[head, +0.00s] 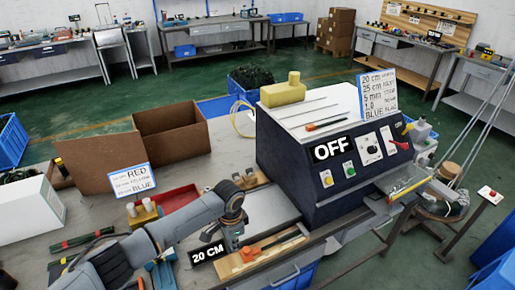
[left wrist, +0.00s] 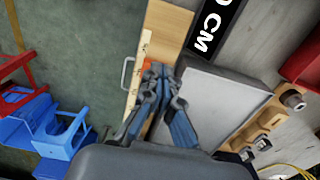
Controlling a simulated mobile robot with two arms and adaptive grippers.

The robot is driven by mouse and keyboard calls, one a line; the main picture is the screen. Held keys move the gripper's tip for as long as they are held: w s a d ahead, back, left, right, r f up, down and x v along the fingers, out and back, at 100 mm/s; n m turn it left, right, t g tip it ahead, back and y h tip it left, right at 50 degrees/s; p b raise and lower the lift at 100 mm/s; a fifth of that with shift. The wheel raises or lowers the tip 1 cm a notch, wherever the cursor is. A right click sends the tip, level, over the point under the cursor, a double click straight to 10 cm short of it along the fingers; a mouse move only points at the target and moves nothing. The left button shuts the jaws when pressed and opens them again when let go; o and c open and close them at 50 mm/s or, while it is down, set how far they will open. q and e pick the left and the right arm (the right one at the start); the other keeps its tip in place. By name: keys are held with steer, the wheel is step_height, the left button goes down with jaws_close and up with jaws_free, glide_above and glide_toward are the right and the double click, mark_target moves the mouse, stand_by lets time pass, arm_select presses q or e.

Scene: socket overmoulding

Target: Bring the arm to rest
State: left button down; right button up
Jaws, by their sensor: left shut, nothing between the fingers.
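My left arm (head: 178,222) reaches in from the lower left over the workbench, its wrist bent downward. My left gripper (head: 233,243) points down beside the 20 CM sign (head: 208,252), above the wooden board with a scale (head: 262,258). In the left wrist view the gripper (left wrist: 160,72) has its blue-padded fingers together at the tips, with nothing held. An orange item on the board is partly hidden behind the fingers. My right gripper is in neither view.
A dark machine (head: 300,165) with an OFF sign stands right of the arm. A brown open box (head: 172,130), a red tray (head: 178,199) and a wooden block with fittings (head: 245,181) are close by. Blue crates (left wrist: 62,135) stand on the floor beside the bench.

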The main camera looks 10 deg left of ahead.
arm_select(q)
steer(key=s+d+f+n+t+h, duration=0.1)
steer(key=s+d, duration=0.4)
steer(key=s, duration=0.2)
steer(key=s+d+f+h, duration=0.1)
steer(key=s+d+h, duration=0.1)
steer(key=s+d, duration=0.35)
steer(key=s+a+r+n+t+y, duration=0.1)
steer(key=s+a+r+n, duration=0.3)
steer(key=s+a, duration=0.4)
steer(key=s+a+r+n+t+y, duration=0.2)
steer(key=s+a+r+n, duration=0.2)
steer(key=s+a, duration=0.35)
step_height(320, 180, down, 29)
steer(key=s+g+b, duration=0.2)
steer(key=b, duration=0.1)
steer(key=s+a+f+g+b, duration=0.1)
steer(key=s+a+f+b, duration=0.1)
steer(key=s+f, duration=1.4)
steer(key=shift+s+a+f+m+b, duration=0.3)
steer(key=shift+s+a+f+b, duration=0.15)
steer(key=shift+f, duration=1.4)
